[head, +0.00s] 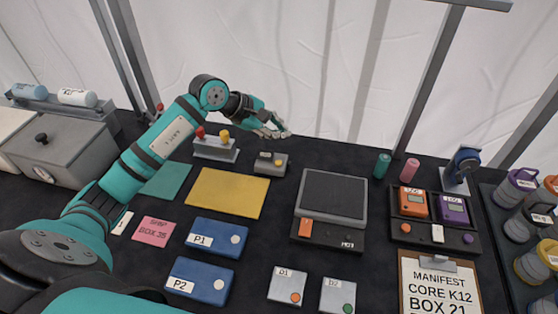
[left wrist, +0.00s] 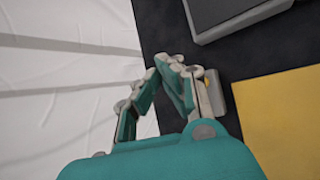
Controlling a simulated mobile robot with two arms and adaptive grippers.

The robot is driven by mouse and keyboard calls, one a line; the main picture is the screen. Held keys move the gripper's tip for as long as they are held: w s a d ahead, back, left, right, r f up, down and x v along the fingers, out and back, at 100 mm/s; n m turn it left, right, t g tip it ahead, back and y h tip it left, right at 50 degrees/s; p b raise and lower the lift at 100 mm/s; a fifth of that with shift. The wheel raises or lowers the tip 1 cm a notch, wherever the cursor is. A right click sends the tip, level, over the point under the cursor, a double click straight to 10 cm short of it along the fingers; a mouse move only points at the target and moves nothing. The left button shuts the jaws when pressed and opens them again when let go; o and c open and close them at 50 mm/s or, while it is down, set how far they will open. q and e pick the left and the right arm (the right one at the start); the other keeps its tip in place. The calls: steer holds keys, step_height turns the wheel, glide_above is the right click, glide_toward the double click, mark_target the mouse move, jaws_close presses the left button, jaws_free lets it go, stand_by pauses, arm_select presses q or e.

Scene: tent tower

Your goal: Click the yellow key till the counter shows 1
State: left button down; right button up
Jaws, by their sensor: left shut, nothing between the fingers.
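A small grey counter box (head: 269,168) stands on the dark table behind the yellow mat. A yellow key (head: 278,162) shows on its top, beside a small display too small to read. My left gripper (head: 284,133) is shut and empty, above and behind the box in the head view, apart from it. In the left wrist view my shut left gripper (left wrist: 172,64) covers most of the grey box, and only an edge of it shows beside the fingers. My right gripper is not in view.
A yellow mat (head: 228,192) lies in front of the box. A stand with red and yellow knobs (head: 216,152) is to its left. A hot plate (head: 333,194) is to its right. Blue boxes, P1 (head: 217,238) and P2 (head: 199,281), lie nearer.

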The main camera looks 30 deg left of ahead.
arm_select(q)
steer(key=f, duration=0.1)
steer(key=b, duration=0.4)
glide_above(279, 164)
step_height(279, 164, down, 7)
steer(key=shift+r, duration=0.1)
steer(key=shift+f+b, duration=0.5)
steer(key=shift+f, duration=0.15)
stand_by(0.4)
steer(key=shift+f+b, duration=0.35)
steer(key=shift+b, duration=0.25)
